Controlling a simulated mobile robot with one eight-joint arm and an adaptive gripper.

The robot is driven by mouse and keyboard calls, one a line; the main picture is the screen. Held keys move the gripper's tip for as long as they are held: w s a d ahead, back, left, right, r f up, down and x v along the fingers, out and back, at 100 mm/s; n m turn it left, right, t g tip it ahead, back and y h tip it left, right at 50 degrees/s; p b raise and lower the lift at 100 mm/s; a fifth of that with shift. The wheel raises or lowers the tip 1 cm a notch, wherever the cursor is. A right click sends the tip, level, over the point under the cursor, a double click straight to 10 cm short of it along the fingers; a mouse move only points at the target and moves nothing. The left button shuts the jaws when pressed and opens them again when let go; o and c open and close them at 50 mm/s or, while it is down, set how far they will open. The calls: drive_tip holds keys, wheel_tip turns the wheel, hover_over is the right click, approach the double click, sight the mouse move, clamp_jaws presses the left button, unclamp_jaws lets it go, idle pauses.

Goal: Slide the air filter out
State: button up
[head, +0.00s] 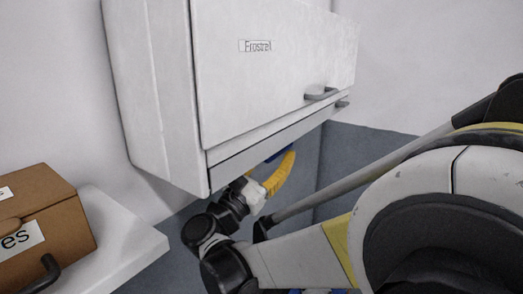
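A white wall cabinet (230,75) labelled "Frostrell" or similar fills the upper middle of the head view. A narrow strip (265,143) runs along its lower front edge, below a seam. I cannot make out the air filter for certain. My gripper (254,194) is just below the cabinet's underside, near its lower front edge. Its fingers are not clear, so I cannot tell whether it is open, shut or touching anything. A yellow curved part (280,174) with some blue beside it shows right next to my gripper, partly hidden under the cabinet.
A grey handle (321,94) sticks out at the cabinet's lower right front. A brown cardboard box (45,225) with white labels stands on a white shelf (125,238) at the lower left. My arm covers much of the lower right.

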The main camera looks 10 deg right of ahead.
clamp_jaws()
drive_tip(key=shift+f, duration=0.1)
wheel_tip(320, 180, down, 19)
drive_tip(key=b, duration=1.6)
drive_tip(key=shift+b, duration=0.3)
unclamp_jaws()
